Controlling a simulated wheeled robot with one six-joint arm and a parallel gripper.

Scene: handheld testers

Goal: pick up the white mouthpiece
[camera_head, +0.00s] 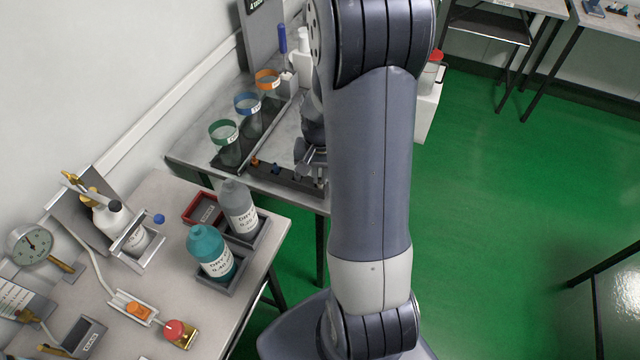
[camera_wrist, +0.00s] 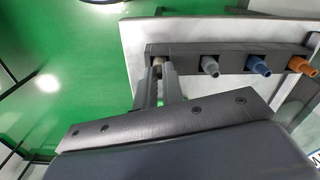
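In the wrist view, a black rack (camera_wrist: 228,62) holds a grey mouthpiece (camera_wrist: 211,66), a blue mouthpiece (camera_wrist: 258,66) and an orange mouthpiece (camera_wrist: 300,65) in a row. At the rack's left end, a small pale, brownish-looking piece (camera_wrist: 158,61) shows between my fingertips; it may be the white mouthpiece, mostly hidden. My gripper (camera_wrist: 159,72) has one finger on each side of it. I cannot tell whether the fingers touch it. In the head view, my gripper (camera_head: 312,156) is at the rack (camera_head: 288,180), partly hidden by my arm.
Cups with green (camera_head: 223,132), blue (camera_head: 246,103) and orange (camera_head: 267,79) rims stand behind the rack. On the nearer table are a teal bottle (camera_head: 211,254), a grey bottle (camera_head: 238,208), a red tray (camera_head: 203,210) and a gauge (camera_head: 30,244). Green floor is open at right.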

